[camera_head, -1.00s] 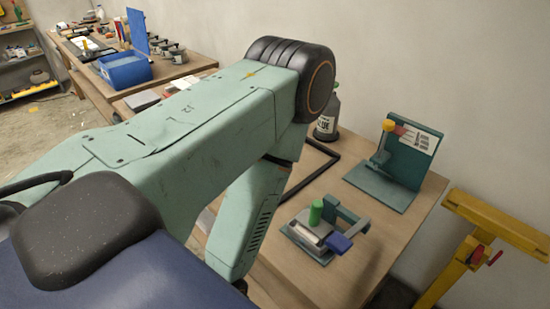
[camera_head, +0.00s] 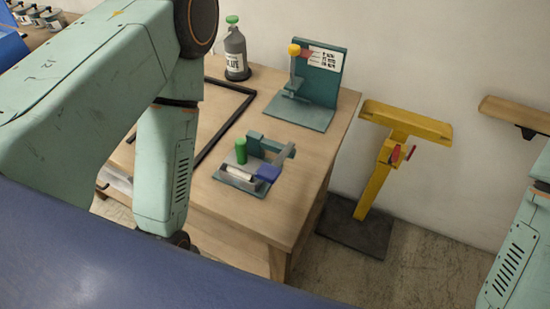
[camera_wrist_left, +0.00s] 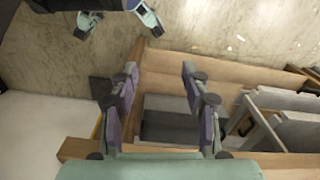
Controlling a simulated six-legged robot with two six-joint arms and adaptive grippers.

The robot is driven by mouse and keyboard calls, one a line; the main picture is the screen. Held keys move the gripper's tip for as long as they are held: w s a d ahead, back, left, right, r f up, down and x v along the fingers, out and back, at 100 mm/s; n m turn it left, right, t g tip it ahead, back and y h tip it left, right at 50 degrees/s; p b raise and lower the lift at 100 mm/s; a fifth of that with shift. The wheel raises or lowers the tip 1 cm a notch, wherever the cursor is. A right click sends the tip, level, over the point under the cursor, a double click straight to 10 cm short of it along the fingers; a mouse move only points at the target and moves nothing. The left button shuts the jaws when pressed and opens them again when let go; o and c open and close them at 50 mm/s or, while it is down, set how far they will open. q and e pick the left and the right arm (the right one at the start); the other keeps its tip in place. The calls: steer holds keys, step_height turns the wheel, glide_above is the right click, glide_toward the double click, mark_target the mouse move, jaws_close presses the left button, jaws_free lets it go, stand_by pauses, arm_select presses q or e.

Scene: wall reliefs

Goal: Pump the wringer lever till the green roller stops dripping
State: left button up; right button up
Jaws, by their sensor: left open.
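The wringer (camera_head: 250,165) sits near the front of the wooden table in the head view, on a small grey-teal base with a teal frame behind. The green roller (camera_head: 241,150) stands upright on it, beside a pale metal cylinder (camera_head: 239,170). A blue block-shaped grip (camera_head: 268,173) is at its right front, likely the lever's handle. Drips are too small to make out. My left gripper (camera_wrist_left: 157,70) is open and empty in the left wrist view, low beside the table and apart from the wringer. The head view hides it. My right gripper is not identifiable.
A teal stand with a yellow knob (camera_head: 300,115) and a dark bottle (camera_head: 236,55) are at the table's back. A black frame (camera_head: 225,120) lies left of the wringer. A yellow stand (camera_head: 380,160) is right of the table. The front right tabletop is clear.

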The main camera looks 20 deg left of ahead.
arm_select(q)
jaws_close()
stand_by(0.4)
stand_by(1.3)
